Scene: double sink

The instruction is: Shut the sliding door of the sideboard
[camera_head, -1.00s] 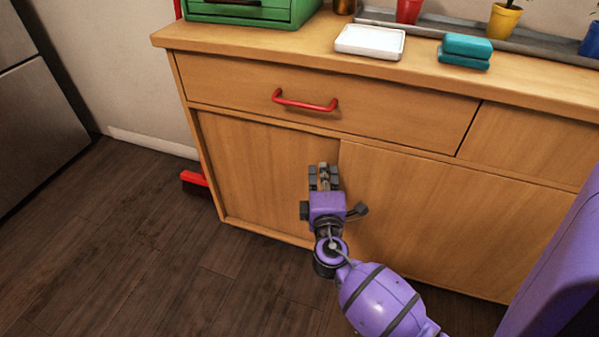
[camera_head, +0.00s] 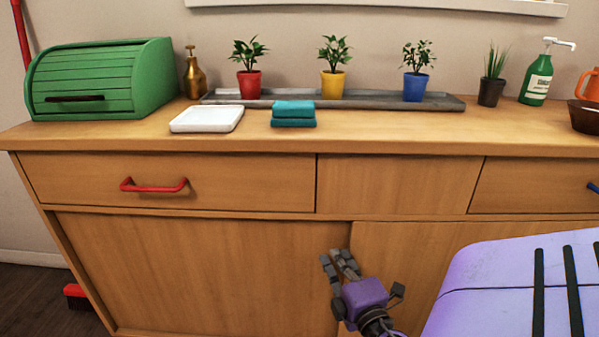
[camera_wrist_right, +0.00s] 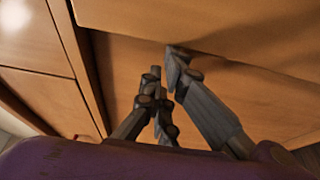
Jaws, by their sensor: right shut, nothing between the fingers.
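The wooden sideboard (camera_head: 400,145) fills the middle of the head view. Below its drawers, a left front panel (camera_head: 190,265) and a right front panel (camera_head: 415,240) meet at an upright edge near the middle; no dark opening shows between them in the visible part. My right gripper (camera_head: 338,256) is shut and empty, its fingers in front of that edge. It also shows in the right wrist view (camera_wrist_right: 168,75), with the fingers close to a wooden front; I cannot tell if they touch it. My left gripper is not in view.
A red handle (camera_head: 154,186) sticks out of the left drawer above the panels. The top holds a green bread box (camera_head: 100,78), a white tray (camera_head: 207,119), teal sponges (camera_head: 293,113) and several potted plants. A red brush (camera_head: 74,292) stands on the floor at the left.

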